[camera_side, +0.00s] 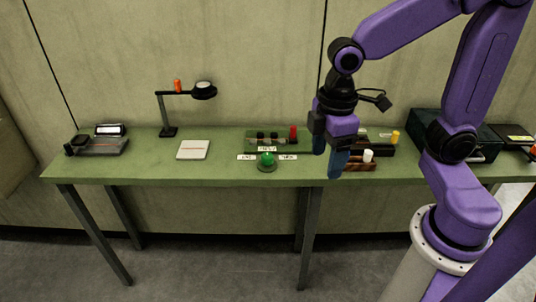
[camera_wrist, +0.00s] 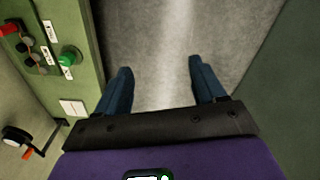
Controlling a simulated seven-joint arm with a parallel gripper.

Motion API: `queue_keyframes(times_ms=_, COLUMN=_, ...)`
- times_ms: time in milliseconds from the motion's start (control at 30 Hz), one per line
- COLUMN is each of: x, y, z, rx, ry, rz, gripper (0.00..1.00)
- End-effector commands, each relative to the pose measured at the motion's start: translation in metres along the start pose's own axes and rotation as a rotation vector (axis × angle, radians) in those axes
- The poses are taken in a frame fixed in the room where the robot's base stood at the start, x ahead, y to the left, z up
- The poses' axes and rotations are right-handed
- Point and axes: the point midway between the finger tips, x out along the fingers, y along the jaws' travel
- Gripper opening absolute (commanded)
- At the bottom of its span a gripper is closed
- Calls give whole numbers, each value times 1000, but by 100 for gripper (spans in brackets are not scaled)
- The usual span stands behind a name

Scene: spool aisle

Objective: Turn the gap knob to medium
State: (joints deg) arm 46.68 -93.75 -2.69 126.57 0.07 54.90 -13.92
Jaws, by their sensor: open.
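The green knob (camera_side: 267,159) sits on a round dark base near the front edge of the green table. White labels surround it at left, above and right; their print is too small to read. Its pointing direction cannot be made out. In the wrist view the green knob (camera_wrist: 68,57) is at the upper left, outside the fingers. My gripper (camera_side: 328,158) is open and empty, with blue fingers pointing down, to the right of the knob and apart from it. In the wrist view my gripper (camera_wrist: 160,68) has bare floor between its fingers.
Behind the knob is a green panel (camera_side: 252,145) with dark parts and a red upright piece (camera_side: 293,132). A white plate (camera_side: 193,150) and a lamp-like stand (camera_side: 167,131) are to the left. A wooden rack (camera_side: 358,166) with a white piece is right of my fingers.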

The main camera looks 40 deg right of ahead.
Motion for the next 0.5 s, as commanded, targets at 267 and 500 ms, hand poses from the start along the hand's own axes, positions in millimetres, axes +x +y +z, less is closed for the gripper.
queue_keyframes(times_ms=267, x=8, y=113, z=-52, rx=41, ry=-13, rz=1, gripper=69)
queue_keyframes(times_ms=500, x=28, y=219, z=-56, rx=69, ry=-20, rz=-2, gripper=69)
